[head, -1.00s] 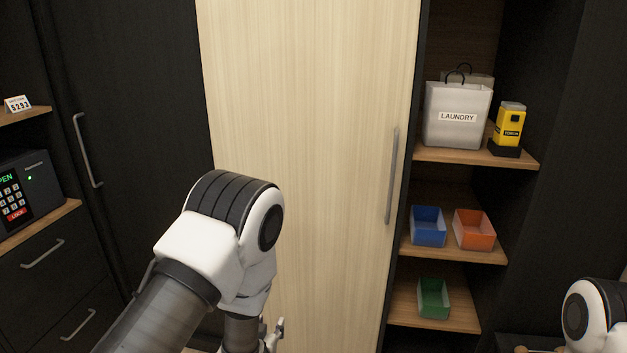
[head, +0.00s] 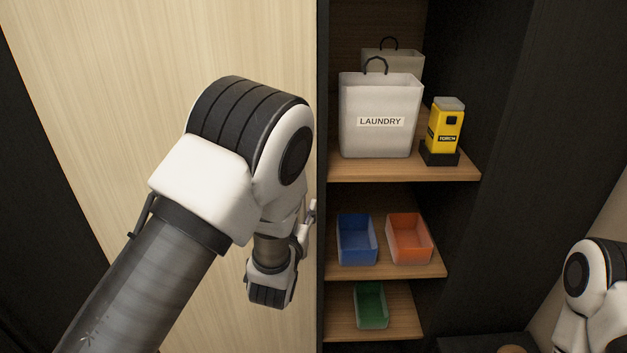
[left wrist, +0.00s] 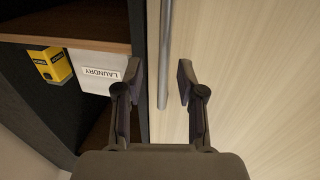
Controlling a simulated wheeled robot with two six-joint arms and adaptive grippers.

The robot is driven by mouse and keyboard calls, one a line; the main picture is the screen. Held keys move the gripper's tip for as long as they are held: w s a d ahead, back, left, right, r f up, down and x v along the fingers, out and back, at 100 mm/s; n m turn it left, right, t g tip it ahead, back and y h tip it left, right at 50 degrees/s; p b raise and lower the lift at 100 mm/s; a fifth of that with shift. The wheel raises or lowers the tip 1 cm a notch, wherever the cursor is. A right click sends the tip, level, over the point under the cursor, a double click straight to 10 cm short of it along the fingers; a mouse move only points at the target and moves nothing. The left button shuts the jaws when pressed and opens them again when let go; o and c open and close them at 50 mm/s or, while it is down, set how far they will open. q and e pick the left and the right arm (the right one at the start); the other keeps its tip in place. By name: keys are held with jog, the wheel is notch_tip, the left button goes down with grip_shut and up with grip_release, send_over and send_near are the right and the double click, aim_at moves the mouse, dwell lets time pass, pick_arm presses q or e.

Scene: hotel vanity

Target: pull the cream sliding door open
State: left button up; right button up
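The cream sliding door (head: 130,60) fills the left half of the head view, its right edge beside the open shelves. In the head view my left arm hides its handle. The left wrist view shows the handle (left wrist: 164,60) as an upright grey metal bar on the door (left wrist: 250,70). My left gripper (left wrist: 160,78) is open, one finger on each side of the bar, with visible gaps. In the head view the left gripper (head: 308,220) shows only partly, near the door's right edge. My right arm shows at the right edge; its gripper is out of view.
The shelves right of the door hold a white laundry bag (head: 380,140), a yellow torch (head: 445,130), and blue (head: 357,245), orange (head: 409,245) and green (head: 371,310) bins. A dark side wall (head: 500,120) stands right of them.

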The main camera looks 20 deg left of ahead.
pick_arm(q)
jog(key=w+p, duration=0.1)
jog(key=w, duration=0.2)
jog(key=w+p, duration=0.1)
jog(key=w, duration=0.1)
jog(key=shift+a+r+p, duration=0.35)
jog(key=shift+a+r, duration=0.05)
jog(key=shift+s+r, duration=0.2)
jog(key=shift+s, duration=0.1)
grip_shut()
pick_arm(e)
jog(key=s+r, duration=0.2)
jog(key=r, duration=0.1)
jog(key=shift+r, duration=0.3)
